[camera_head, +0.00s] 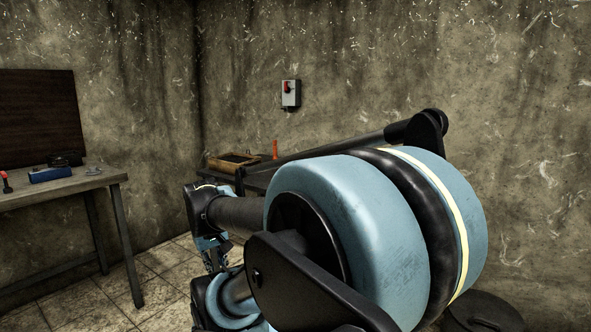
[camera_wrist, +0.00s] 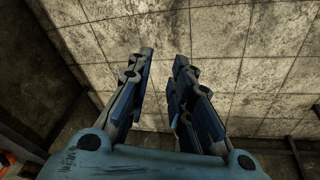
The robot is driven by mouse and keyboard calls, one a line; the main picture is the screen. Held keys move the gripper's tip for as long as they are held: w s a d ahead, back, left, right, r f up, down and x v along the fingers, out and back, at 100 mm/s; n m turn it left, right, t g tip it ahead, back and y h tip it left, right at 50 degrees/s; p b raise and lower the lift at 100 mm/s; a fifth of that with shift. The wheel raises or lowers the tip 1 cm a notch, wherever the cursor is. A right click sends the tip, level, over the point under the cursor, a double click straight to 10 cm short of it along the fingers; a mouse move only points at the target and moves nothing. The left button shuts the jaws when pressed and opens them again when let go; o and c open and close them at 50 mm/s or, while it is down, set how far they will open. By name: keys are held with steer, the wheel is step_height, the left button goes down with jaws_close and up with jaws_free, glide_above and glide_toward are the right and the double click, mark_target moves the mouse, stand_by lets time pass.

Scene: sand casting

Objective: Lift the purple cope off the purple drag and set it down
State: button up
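I can make out no purple cope or purple drag in either view. My arm covers much of the right and middle of the head view and may hide part of the back bench. My gripper (camera_wrist: 164,57) shows in the wrist view with its two fingers apart and nothing between them, over bare tiled floor. In the head view my gripper (camera_head: 212,256) hangs low, between the left table and my arm.
A table (camera_head: 100,178) at left bears a blue block (camera_head: 51,174), a dark object (camera_head: 66,159) and a red-topped tool (camera_head: 6,182). A wooden frame (camera_head: 232,160) and an orange object (camera_head: 275,149) stand on the back bench. The tiled floor (camera_head: 165,270) between is clear.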

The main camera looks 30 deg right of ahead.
steer(key=w+d+r+n+t+h, duration=0.2)
steer(key=w+d+r+h, duration=0.2)
steer(key=w+d, duration=0.7)
steer(key=w+d+r+n+t+h, duration=0.2)
steer(key=w+d+r+h, duration=0.2)
steer(key=w+d, duration=0.8)
steer(key=w+d+r+n+t+h, duration=0.2)
steer(key=w+d+r+h, duration=0.2)
steer(key=w+d, duration=0.8)
steer(key=shift+w+d+h, duration=0.1)
steer(key=shift+d+h, duration=0.4)
steer(key=shift+d, duration=1.6)
steer(key=shift+w+d+h, duration=0.1)
steer(key=shift+d+h, duration=0.4)
steer(key=shift+d, duration=1.6)
steer(key=shift+x, duration=2.95)
steer(key=shift+s+d, duration=0.1)
steer(key=shift+s, duration=0.1)
steer(key=shift+c, duration=0.6)
steer(key=shift+r, duration=0.1)
jaws_close()
